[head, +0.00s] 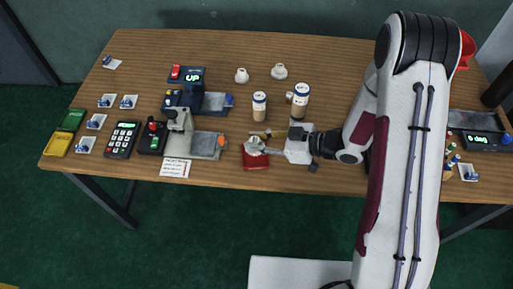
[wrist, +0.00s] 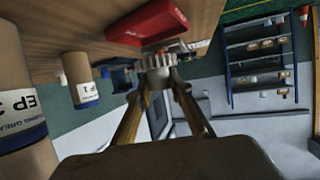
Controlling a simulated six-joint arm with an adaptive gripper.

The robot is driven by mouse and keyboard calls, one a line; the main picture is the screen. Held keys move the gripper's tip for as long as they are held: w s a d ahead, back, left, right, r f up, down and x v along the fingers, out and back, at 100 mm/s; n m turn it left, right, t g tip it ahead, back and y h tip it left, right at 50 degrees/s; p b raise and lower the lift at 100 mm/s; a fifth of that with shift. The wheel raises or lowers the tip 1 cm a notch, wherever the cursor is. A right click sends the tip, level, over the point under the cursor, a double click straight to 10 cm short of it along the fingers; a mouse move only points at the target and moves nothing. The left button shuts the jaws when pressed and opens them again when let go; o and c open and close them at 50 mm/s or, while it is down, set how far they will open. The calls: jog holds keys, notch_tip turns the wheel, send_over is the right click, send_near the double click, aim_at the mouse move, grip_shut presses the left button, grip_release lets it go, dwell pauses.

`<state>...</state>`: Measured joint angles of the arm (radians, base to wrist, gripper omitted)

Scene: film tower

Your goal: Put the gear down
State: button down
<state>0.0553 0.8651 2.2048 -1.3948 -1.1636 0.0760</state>
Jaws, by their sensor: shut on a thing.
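A pale toothed gear (wrist: 158,62) sits between my fingertips in the wrist view. My gripper (wrist: 160,80) is shut on it. In the head view my gripper (head: 266,150) reaches left over the table, and the gear (head: 255,143) shows as a small pale shape at its tip. A red tray (head: 256,163) lies at the table's front edge, just below the gear in the picture. It also shows in the wrist view (wrist: 148,22). I cannot tell whether the gear touches the tray.
Two labelled tan canisters stand behind my gripper, one smaller (head: 259,106) and one larger (head: 301,100). A grey device (head: 180,140) with a flat plate is to the left. Two small white pieces (head: 241,75) (head: 279,71) stand farther back.

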aim_at(256, 156)
jog(key=shift+f, duration=0.1)
jog(key=shift+f, duration=2)
jog(key=c, duration=1.8)
grip_release()
jog(key=shift+f, duration=0.1)
jog(key=shift+v, duration=6.05)
